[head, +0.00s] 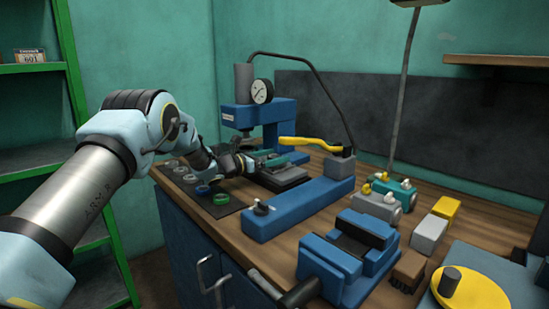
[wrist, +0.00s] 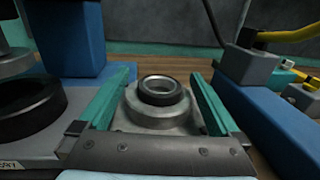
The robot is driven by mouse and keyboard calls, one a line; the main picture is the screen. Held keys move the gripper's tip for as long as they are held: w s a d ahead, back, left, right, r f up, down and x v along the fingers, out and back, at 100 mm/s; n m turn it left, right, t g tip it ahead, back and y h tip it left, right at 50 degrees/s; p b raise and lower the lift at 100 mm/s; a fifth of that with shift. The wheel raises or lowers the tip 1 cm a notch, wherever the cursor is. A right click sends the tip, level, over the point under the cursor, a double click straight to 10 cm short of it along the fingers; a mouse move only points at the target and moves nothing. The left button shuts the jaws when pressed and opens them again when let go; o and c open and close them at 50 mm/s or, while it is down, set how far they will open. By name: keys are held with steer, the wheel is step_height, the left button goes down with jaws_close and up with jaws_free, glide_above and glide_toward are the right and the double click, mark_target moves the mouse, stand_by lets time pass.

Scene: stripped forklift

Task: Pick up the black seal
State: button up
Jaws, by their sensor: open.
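In the wrist view a dark ring with a bright metal inner rim, which looks like the black seal (wrist: 160,95), sits on top of a stepped grey metal housing (wrist: 160,120). My gripper (wrist: 162,76) is open, with one teal finger on each side of the housing and a gap to each. Nothing is held. In the head view my gripper (head: 297,150) is at the blue press, and my arm and gripper hide the seal.
The blue press with a dial (head: 250,112) stands close by; its column and a large dark ring (wrist: 28,108) are left in the wrist view. A blue block with a yellow-handled lever (head: 310,203) is to the right. A dark mat holds a green ring (head: 221,199) and other rings.

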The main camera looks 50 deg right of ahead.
steer(key=c, duration=1.4)
